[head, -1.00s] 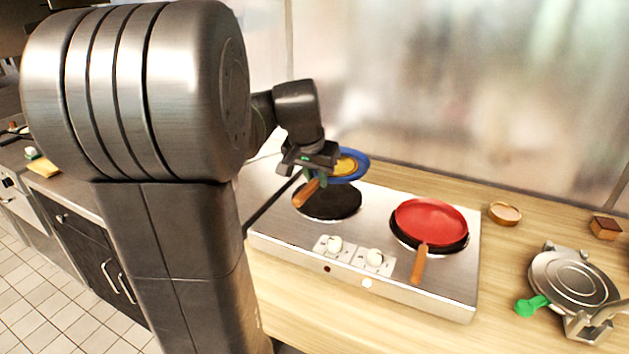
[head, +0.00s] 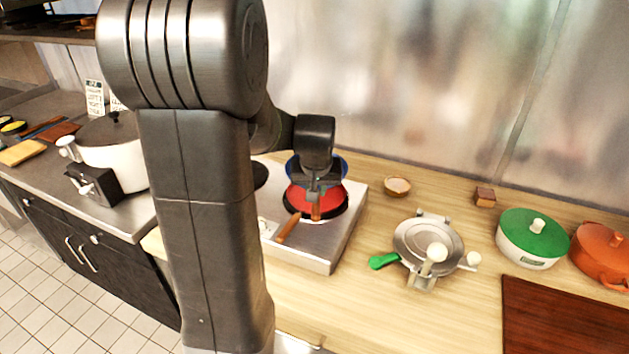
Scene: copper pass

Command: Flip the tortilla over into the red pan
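The red pan (head: 299,199) sits on the right burner of the steel cooktop, its wooden handle pointing to the lower left. My gripper (head: 316,189) is in front of the red pan in this view and hides its middle. It is shut on the wooden handle (head: 316,211) of a blue pan (head: 342,165). The blue pan shows only as a rim at the red pan's far side, mostly hidden by my wrist. I cannot tell the height of the blue pan over the red one. The tortilla is hidden from view.
A tortilla press (head: 428,243) with a green handle stands right of the cooktop (head: 322,255). A small bowl (head: 397,186), a small brown block (head: 485,196), a green-lidded pot (head: 533,238), an orange pot (head: 603,252) and a dark board (head: 565,322) are farther right. A steel wall stands behind.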

